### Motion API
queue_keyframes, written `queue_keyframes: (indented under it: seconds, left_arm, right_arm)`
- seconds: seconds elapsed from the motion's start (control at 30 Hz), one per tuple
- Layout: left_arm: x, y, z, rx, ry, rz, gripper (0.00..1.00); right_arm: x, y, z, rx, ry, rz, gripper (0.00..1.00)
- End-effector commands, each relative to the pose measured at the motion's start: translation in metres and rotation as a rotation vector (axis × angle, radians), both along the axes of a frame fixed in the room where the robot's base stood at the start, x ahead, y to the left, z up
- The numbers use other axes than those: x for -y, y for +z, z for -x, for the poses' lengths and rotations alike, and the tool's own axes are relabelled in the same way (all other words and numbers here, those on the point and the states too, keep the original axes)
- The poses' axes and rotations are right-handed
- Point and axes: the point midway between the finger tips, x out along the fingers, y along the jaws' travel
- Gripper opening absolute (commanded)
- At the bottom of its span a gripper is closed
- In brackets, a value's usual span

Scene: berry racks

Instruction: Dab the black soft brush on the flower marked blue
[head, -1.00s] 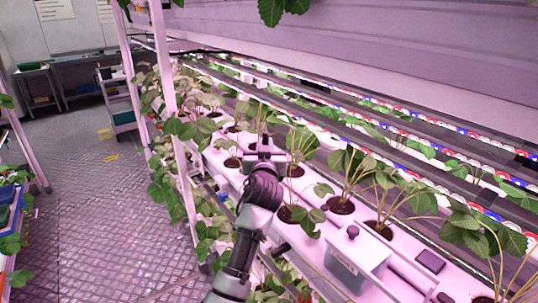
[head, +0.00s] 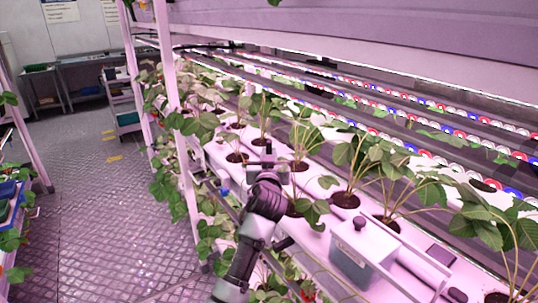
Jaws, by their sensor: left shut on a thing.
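My left gripper (head: 267,160) is seen from behind in the middle of the head view, above the near edge of the white planting rack. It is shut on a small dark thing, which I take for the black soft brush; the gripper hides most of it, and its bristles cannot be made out. Strawberry plants (head: 352,165) stand in round holes of the rack around and beyond the gripper. No flower can be clearly told. My right gripper is not in view.
A clear box with a dark knob (head: 358,250) stands on the rack at the lower right, beside a dark square (head: 441,254). Rows of red, white and blue discs (head: 440,130) run behind the plants. A pink post (head: 176,120) stands left of my arm. The aisle floor (head: 95,220) is clear.

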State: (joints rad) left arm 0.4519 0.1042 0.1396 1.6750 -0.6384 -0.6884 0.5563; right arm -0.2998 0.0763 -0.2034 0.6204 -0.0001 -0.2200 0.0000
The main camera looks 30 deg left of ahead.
Motion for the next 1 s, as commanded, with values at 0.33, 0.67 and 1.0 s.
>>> queue_keyframes:
  seconds: [0.33, 0.67, 1.0]
  left_arm:
    - [-0.0002, 0.0, 0.0001, 0.0, 0.0, 0.0, 0.0]
    - [-0.0002, -0.0032, 0.0001, 0.0, 0.0, 0.0, 0.0]
    - [-0.0002, -0.0074, 0.0001, 0.0, 0.0, 0.0, 0.0]
  right_arm:
    - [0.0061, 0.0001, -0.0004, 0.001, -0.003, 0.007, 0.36]
    - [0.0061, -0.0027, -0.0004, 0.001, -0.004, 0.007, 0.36]
    - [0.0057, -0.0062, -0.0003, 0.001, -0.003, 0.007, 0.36]
